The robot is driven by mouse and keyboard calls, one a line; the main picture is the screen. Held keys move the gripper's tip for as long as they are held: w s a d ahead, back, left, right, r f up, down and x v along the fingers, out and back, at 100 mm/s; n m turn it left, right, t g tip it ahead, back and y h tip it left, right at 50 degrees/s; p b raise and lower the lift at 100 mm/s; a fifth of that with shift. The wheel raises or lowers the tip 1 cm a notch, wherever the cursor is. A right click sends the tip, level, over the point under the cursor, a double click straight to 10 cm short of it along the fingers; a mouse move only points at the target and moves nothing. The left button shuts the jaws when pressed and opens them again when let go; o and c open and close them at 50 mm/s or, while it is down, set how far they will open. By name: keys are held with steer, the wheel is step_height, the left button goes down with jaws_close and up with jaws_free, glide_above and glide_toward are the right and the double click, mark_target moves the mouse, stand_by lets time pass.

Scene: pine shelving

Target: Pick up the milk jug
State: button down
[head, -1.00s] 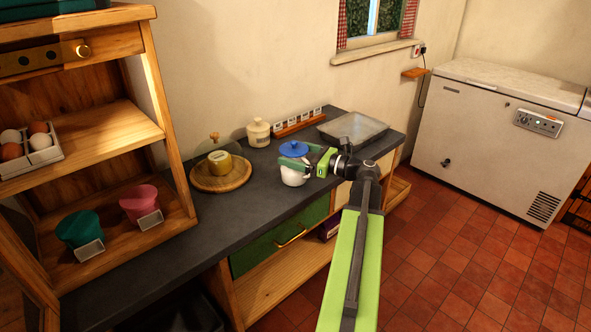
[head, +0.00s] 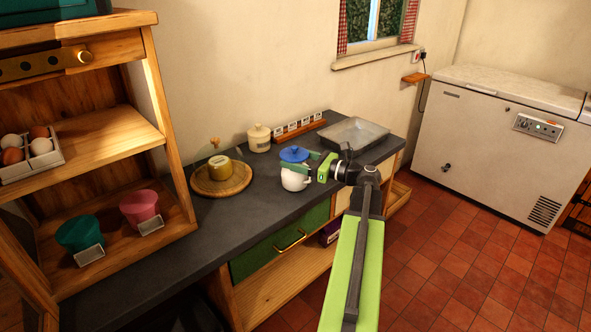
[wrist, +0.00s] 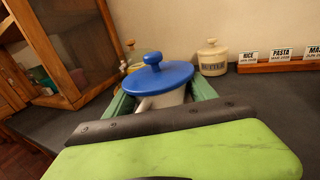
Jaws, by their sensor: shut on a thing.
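The milk jug (head: 294,183) is white with a blue lid (head: 294,154). It is upright at the front edge of the dark worktop in the head view; I cannot tell whether its base touches the top. My gripper (head: 300,168) reaches in from the right and is shut on the jug just below the lid. In the wrist view the blue lid (wrist: 157,78) and part of the white jug (wrist: 165,99) show between the green fingers (wrist: 160,104). My gripper body hides the lower jug there.
The dark worktop (head: 215,230) holds a cheese board (head: 207,186) with a glass dome, a butter crock (head: 258,139), a label rack (head: 299,127) and a metal tray (head: 353,132). Pine shelves (head: 95,145) stand at left. A white chest freezer (head: 480,130) stands at right.

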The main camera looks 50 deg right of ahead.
mark_target(295, 147)
steer(key=shift+r, duration=0.1)
step_height(295, 147, up, 4)
steer(key=p, duration=0.4)
steer(key=shift+r, duration=0.15)
steer(key=s+d+r+p, duration=0.2)
steer(key=s+r+p, duration=0.4)
steer(key=s, duration=0.5)
steer(key=shift+s+d+r+p, duration=0.25)
steer(key=shift+d+p, duration=0.1)
steer(key=shift+p, duration=0.15)
